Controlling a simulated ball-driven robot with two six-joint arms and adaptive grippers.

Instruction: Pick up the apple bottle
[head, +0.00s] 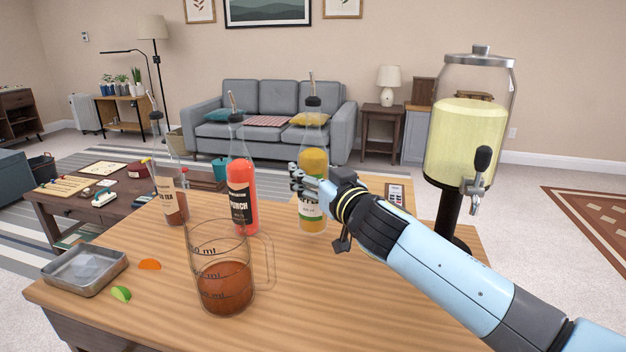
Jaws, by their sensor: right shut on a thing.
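The apple bottle is most likely the clear bottle of yellow liquid (313,160), with a dark pourer on top and a pale label with green on it. It stands upright on the wooden counter (370,300). My right gripper (303,182) reaches in from the right and is shut on this bottle at about the height of its label. The gripper covers part of the label, so I cannot read its text. My left gripper is not in view.
A red-liquid bottle (241,190) and a tea-coloured bottle (170,190) stand to the left. In front are a measuring jug (224,285) of brown liquid, a metal tray (62,287), a lime wedge (121,294) and an orange slice (149,264). A drink dispenser (468,145) stands right.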

